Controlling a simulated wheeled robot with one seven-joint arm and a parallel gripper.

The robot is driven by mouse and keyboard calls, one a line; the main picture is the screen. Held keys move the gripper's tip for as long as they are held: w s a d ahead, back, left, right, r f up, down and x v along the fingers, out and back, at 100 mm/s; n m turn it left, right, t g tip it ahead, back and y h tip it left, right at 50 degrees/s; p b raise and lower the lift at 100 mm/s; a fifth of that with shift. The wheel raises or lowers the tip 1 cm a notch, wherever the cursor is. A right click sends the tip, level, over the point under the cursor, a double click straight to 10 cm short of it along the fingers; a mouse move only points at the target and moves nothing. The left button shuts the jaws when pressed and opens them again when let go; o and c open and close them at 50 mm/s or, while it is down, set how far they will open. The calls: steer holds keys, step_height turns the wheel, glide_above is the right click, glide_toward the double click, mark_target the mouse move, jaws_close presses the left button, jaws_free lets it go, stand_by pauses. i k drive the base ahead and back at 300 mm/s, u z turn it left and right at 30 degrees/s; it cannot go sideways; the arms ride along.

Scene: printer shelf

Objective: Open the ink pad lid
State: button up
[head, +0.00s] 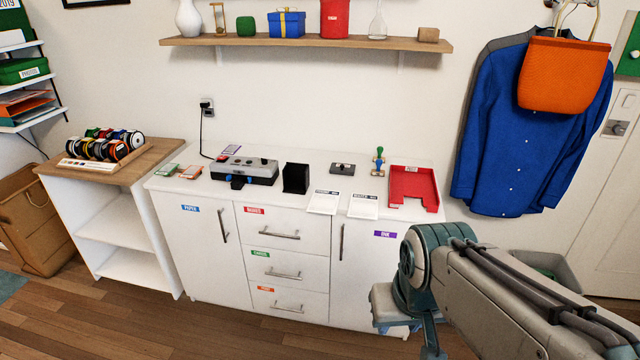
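A small dark grey flat box (342,169), which looks like the ink pad, lies on the white cabinet top, right of the middle. It appears shut, but it is too small to make out the lid's edge. A stamp with a green handle (379,158) stands just to its right. My arm reaches in from the lower right, in front of the cabinet and well apart from the ink pad.
On the white cabinet top (330,156), a grey-black device (245,169), a black holder (296,178), two white paper pads (323,202) and a red tray (412,187) stand around the box. A wooden shelf (300,42) hangs above. Wood floor lies in front.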

mark_target(335, 167)
steer(key=k, duration=0.65)
steer(key=z, duration=0.6)
steer(key=i, duration=1.85)
steer(key=u, duration=0.6)
steer(key=k, duration=0.6)
steer(key=z, duration=0.45)
steer(key=i, duration=0.55)
steer(key=z, duration=0.2)
